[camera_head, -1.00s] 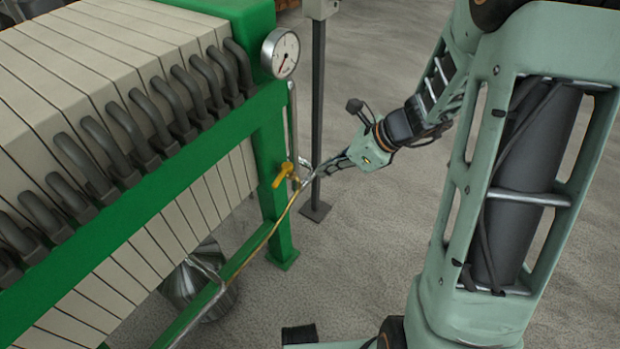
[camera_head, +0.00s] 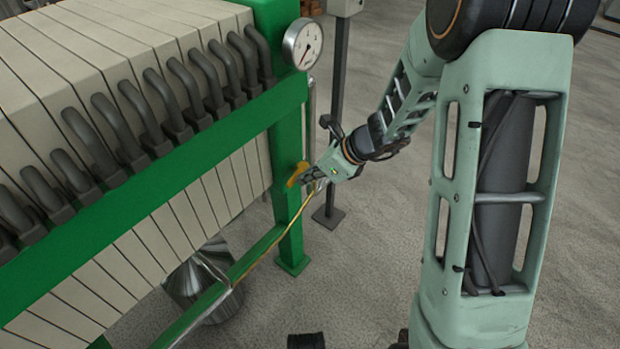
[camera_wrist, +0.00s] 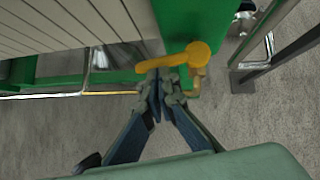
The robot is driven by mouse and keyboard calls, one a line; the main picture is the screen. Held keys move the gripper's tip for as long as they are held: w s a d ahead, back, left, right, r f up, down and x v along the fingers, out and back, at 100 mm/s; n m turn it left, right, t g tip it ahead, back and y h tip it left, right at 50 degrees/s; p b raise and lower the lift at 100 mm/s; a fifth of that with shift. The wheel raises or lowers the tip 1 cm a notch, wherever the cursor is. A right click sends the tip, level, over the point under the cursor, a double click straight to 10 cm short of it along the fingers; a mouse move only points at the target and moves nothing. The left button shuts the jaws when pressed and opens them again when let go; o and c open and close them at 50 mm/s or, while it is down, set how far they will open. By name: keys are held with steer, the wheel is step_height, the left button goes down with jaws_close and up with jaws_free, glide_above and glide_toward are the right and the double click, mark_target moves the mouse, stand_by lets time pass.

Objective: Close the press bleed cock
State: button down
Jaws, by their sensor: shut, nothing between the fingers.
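The press bleed cock has a yellow lever handle (camera_head: 298,174) on the thin pipe beside the green press leg. In the wrist view the yellow handle (camera_wrist: 180,58) shows a round hub at the right and a lever arm reaching left. My gripper (camera_head: 312,180) is at the cock. In the wrist view my gripper's (camera_wrist: 160,80) fingertips are together just below the lever, at or very near it. Nothing shows between the fingers. Whether they touch the lever, I cannot tell. In the head view the gripper partly hides the cock's body.
The green press frame (camera_head: 290,215) with pale plates (camera_head: 150,250) stands at left. A pressure gauge (camera_head: 303,44) sits above the cock. A dark post (camera_head: 337,110) stands behind my gripper. A metal vessel (camera_head: 200,282) is under the press. Grey floor lies open at right.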

steer(key=shift+w+a+f+m+t+b, duration=0.15)
steer(key=shift+a+m+t+b, duration=0.15)
steer(key=shift+a+m+b, duration=0.55)
steer(key=shift+a+n, duration=0.15)
steer(key=shift+n, duration=0.1)
